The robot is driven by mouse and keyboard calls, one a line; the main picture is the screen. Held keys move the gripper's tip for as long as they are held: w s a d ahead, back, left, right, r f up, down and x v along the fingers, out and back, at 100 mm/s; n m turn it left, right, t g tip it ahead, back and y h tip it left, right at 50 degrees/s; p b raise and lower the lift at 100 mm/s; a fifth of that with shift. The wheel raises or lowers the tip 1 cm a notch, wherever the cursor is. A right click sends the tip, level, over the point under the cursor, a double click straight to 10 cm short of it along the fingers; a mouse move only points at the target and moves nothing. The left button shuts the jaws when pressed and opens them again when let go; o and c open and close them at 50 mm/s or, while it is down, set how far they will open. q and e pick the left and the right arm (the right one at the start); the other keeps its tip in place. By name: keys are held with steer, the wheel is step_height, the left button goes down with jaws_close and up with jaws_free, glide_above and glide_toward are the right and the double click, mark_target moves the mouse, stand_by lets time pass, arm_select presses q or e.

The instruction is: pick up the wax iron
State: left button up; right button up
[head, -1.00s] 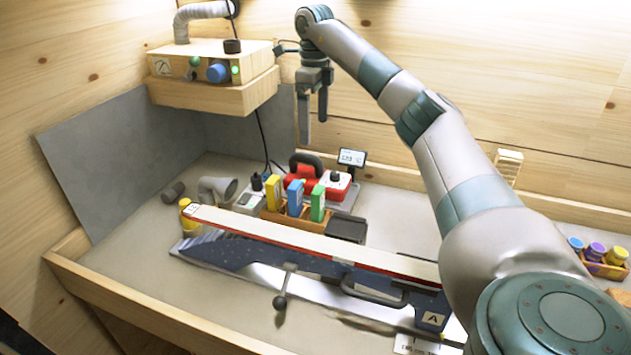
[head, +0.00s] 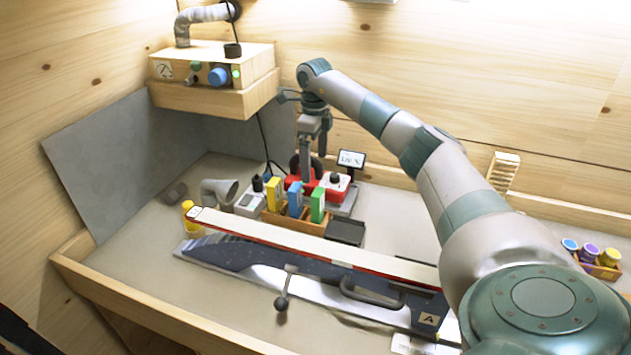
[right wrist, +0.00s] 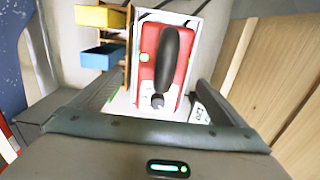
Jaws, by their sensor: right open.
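The wax iron (head: 291,181) has a red body and a black handle and stands at the back of the bench, behind the colored wax blocks. My right gripper (head: 314,166) points down over it, open, and its fingers partly hide the handle in the head view. In the right wrist view the iron (right wrist: 150,40) lies ahead on a pale plate, its black handle (right wrist: 168,60) upright in the picture between the open fingers (right wrist: 165,95). I cannot tell whether the fingers touch it. My left gripper is out of view.
A wooden holder with yellow, blue and green blocks (head: 296,198) stands just in front of the iron. A small display (head: 351,159) is behind right. A wooden control box (head: 215,85) hangs at upper left. A long ski (head: 310,240) crosses the front.

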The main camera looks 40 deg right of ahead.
mark_target(315, 177)
steer(key=shift+d+f+p, duration=0.1)
steer(key=shift+f+p, duration=0.6)
step_height(315, 177, down, 3)
steer(key=shift+d+p, duration=0.1)
steer(key=shift+p, duration=0.7)
steer(key=shift+f, duration=0.45)
steer(key=shift+w+r, duration=0.1)
steer(key=c, duration=1.4)
steer(key=shift+o, duration=0.2)
